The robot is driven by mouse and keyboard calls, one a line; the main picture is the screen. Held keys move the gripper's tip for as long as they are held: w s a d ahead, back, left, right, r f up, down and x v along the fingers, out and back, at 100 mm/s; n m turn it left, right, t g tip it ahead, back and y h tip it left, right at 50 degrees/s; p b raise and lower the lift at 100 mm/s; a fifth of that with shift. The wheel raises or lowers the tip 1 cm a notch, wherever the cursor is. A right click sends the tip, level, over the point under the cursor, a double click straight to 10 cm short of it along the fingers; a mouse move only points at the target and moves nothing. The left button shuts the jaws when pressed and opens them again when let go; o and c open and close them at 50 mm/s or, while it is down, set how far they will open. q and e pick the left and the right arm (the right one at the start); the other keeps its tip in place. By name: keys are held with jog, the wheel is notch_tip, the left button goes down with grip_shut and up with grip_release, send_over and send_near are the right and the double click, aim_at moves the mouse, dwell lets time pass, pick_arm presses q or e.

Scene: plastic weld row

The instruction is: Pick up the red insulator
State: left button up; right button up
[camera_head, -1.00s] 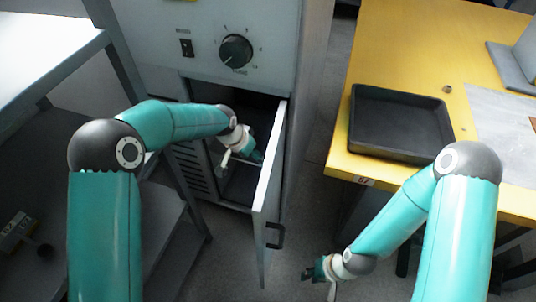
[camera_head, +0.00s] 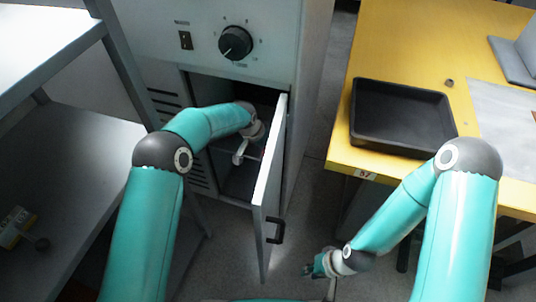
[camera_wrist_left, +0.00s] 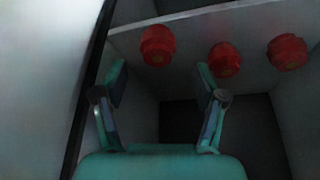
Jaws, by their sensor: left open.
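Three red insulators stand in a row on a shelf inside the cabinet in the left wrist view: a left one (camera_wrist_left: 157,45), a middle one (camera_wrist_left: 225,60) and a right one (camera_wrist_left: 287,52). My left gripper (camera_wrist_left: 160,75) is open and empty, its fingers pointing towards the shelf; the left insulator lies beyond the gap between them, and the right finger is close to the middle one in the picture.
The cabinet door (camera_head: 271,180) stands open just right of my left arm. A yellow table (camera_head: 400,50) with an empty black tray (camera_head: 398,120) is at the right. A grey shelf unit (camera_head: 70,140) stands at the left. A knob (camera_head: 235,43) sits above the cabinet opening.

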pick_arm(q)
jog(key=b+x, duration=0.1)
jog(key=x, duration=0.4)
jog(key=shift+s+f, duration=0.1)
jog(key=shift+s, duration=0.05)
jog(key=shift+c, duration=0.2)
jog(key=c, duration=1.2)
jog(key=shift+r, duration=0.25)
